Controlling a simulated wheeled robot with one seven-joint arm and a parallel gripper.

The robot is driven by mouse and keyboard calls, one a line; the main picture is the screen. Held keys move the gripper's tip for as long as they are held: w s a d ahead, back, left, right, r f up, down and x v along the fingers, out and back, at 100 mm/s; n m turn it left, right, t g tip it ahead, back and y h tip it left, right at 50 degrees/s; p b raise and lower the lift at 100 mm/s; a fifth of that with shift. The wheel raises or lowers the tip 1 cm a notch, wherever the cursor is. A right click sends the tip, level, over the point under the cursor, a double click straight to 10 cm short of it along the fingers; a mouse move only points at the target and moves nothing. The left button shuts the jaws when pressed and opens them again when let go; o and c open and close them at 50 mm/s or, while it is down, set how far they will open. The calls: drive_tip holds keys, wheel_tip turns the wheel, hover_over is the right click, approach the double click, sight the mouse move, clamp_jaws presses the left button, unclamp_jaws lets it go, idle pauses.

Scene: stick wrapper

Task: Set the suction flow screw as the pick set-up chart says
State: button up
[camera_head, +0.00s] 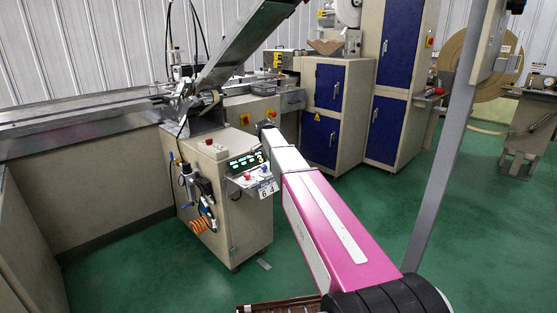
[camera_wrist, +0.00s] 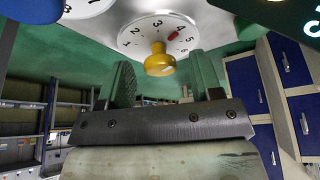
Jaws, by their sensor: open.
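In the wrist view a yellow knob (camera_wrist: 158,61) stands out from a white numbered dial (camera_wrist: 133,38). A red mark on the dial shows near the 4 and 5; its exact reading is unclear. My gripper (camera_wrist: 162,64) is open, its two green fingers apart on either side of the knob, with gaps visible. Whether the knob lies at fingertip depth is hard to tell. No label names the suction flow screw. A small card reading 6 and 4 (camera_head: 266,188) hangs at the cabinet's front in the head view. My gripper cannot be made out there.
A second white dial (camera_wrist: 84,8) and a blue knob (camera_wrist: 30,9) are at the upper left in the wrist view. A panel with a green display (camera_head: 246,161) sits on the beige cabinet (camera_head: 243,215), beside my arm. Green floor lies open around it.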

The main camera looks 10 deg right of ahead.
drive_tip(key=w+v, duration=0.1)
drive_tip(key=v, duration=0.9)
drive_tip(key=shift+s+r, duration=0.4)
drive_tip(key=shift+s, duration=0.05)
drive_tip(key=shift+a, duration=0.15)
